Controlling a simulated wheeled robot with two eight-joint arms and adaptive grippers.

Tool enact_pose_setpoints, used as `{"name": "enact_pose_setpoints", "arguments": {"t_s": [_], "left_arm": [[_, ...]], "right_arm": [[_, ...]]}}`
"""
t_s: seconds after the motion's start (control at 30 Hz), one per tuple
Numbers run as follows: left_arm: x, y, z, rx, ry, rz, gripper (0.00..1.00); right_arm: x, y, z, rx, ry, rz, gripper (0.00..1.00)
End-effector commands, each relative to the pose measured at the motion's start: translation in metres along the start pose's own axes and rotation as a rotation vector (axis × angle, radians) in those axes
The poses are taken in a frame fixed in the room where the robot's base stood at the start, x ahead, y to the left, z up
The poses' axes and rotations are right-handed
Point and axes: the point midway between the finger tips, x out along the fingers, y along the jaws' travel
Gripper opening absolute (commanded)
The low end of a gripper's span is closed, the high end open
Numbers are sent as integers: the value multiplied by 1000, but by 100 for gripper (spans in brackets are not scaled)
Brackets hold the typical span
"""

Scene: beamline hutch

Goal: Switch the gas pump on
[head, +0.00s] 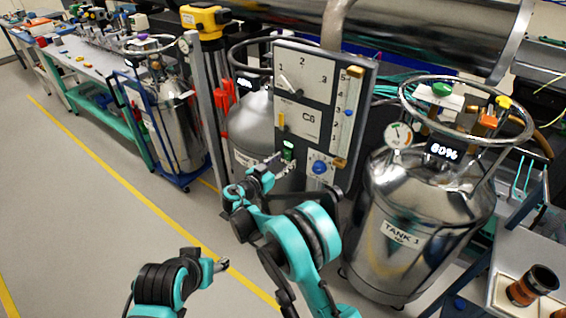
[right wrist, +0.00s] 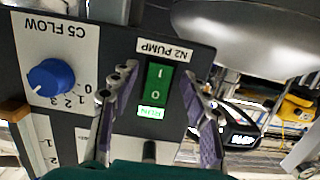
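The gas pump switch is a green rocker (right wrist: 157,84) marked I and O under an "N2 PUMP" label (right wrist: 165,50), upside down in the right wrist view. A small lit green display (right wrist: 152,112) sits beside its O end; its text is too small to read. In the head view the switch (head: 289,149) is low on the upright grey panel (head: 325,70). My right gripper (right wrist: 158,110) is open and empty, its fingers either side of the switch in the picture; contact cannot be told. It also shows in the head view (head: 268,172). My left gripper (head: 219,265) is low, away from the panel.
A blue "C5 FLOW" knob (right wrist: 50,78) is close beside the switch. A cart with a dewar (head: 178,125) is at left. The floor at front left is clear.

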Motion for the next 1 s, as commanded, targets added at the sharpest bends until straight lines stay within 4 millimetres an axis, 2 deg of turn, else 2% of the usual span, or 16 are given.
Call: {"name": "enact_pose_setpoints", "arguments": {"t_s": [0.17,0.5,0.63,0.8,1.0], "left_arm": [[0,0,0,0,0,0,56],[0,0,0,0,0,0,56],[0,0,0,0,0,0,56],[0,0,0,0,0,0,56],[0,0,0,0,0,0,56]], "right_arm": [[-1,0,-7,0,0,0,47],[-9,0,-70,0,0,0,47],[-12,0,-88,0,0,0,47],[-13,0,-99,0,0,0,47],[-13,0,-99,0,0,0,47]]}}
